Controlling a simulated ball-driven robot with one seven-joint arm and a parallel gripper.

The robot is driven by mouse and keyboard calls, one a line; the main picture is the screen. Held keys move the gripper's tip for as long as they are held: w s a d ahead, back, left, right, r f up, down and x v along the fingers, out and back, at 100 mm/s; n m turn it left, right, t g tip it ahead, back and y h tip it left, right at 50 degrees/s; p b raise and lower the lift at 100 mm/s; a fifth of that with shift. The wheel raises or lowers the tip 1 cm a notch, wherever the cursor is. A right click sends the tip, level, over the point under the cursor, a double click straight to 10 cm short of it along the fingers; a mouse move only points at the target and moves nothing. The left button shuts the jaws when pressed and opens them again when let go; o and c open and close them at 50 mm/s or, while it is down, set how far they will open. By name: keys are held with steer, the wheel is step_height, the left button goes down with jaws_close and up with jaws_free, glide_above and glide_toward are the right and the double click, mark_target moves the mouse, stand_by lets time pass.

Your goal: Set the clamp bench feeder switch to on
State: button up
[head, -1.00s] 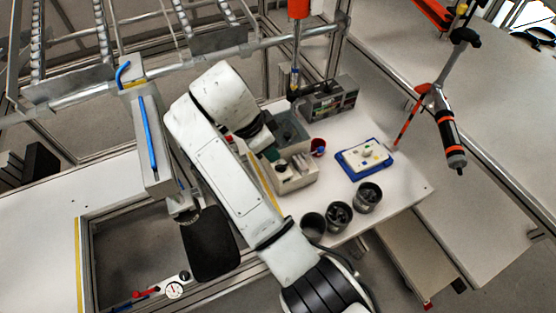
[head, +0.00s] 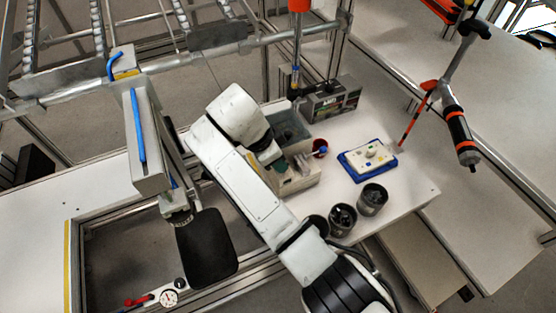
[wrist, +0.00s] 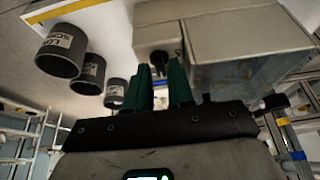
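The feeder appears to be the off-white box (head: 300,181) on the bench beneath my gripper in the head view. Its pale block (wrist: 154,27) fills the upper middle of the wrist view. A small dark knob or switch (wrist: 158,60) on that block shows between and just beyond my green fingertips. Its on or off position cannot be read. My gripper (wrist: 160,75) has its two fingers apart with a visible gap; contact with the knob cannot be told. In the head view my gripper (head: 272,157) is at the feeder's left end, partly hidden by my arm.
Dark cups (head: 372,199) stand in front of the feeder. A clamp arm with a black pad (head: 207,250) is left. A tool hangs (head: 458,133) right.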

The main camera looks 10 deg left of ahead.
steer(key=shift+d+f, duration=0.15)
steer(key=shift+f, duration=0.25)
steer(key=shift+c, duration=0.2)
jaws_close()
